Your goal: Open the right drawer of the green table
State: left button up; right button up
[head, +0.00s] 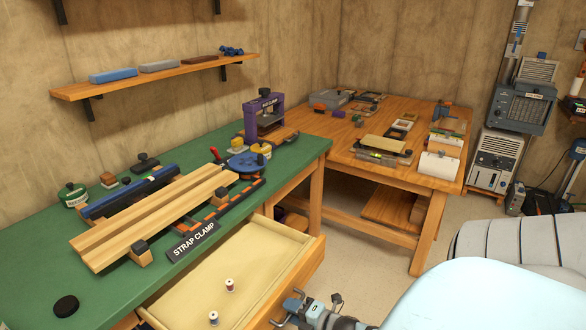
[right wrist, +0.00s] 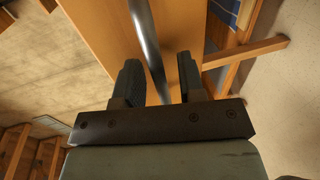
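The green table (head: 220,155) stands along the left wall in the head view. Its right drawer (head: 255,255) is pulled well out, showing a pale inside with two small thread spools (head: 229,285) near the front. My right gripper (head: 291,308) is just outside the wooden drawer front, low in the head view. In the right wrist view its two fingers (right wrist: 159,80) stand apart on either side of a metal bar handle (right wrist: 150,45) on the wooden front. A gap shows between the bar and the right-hand finger. My left gripper is not in view.
A strap clamp with wooden boards (head: 150,220), a purple press (head: 264,115) and small tools stand on the green top. A wooden workbench (head: 400,180) stands behind to the right. Bare floor (head: 360,255) lies right of the drawer.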

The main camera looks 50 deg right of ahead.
jog(key=v, duration=1.3)
jog(key=shift+s+p, duration=0.4)
jog(key=shift+r, duration=0.1)
